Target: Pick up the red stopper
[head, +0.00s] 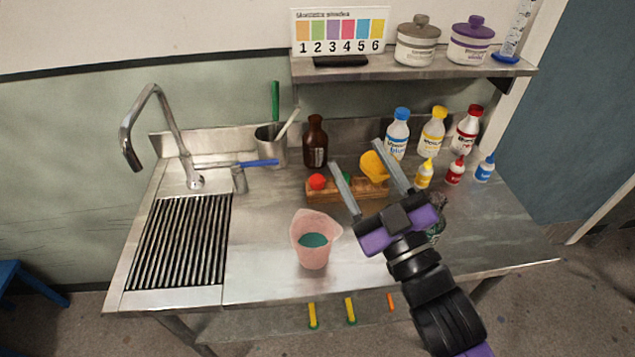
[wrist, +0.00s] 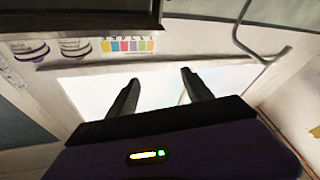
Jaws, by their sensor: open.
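The red stopper (head: 317,182) sits at the left end of a wooden rack (head: 325,195) on the steel counter in the head view. A yellow rounded thing (head: 374,166) and a green one (head: 346,178) are further right along the rack. My gripper (head: 355,155) is open, its two fingers spread apart and appearing over the rack, to the right of the red stopper. Nothing shows between the fingers in the wrist view (wrist: 160,78). The stopper does not show in the wrist view. My gripper hides part of the rack's right side.
A pink beaker (head: 313,245) with teal liquid stands in front of the rack. A brown bottle (head: 315,142) stands behind it. Several dye bottles (head: 433,132) stand at the back right. A sink tap (head: 165,130) is at left. A shelf (head: 415,67) hangs above.

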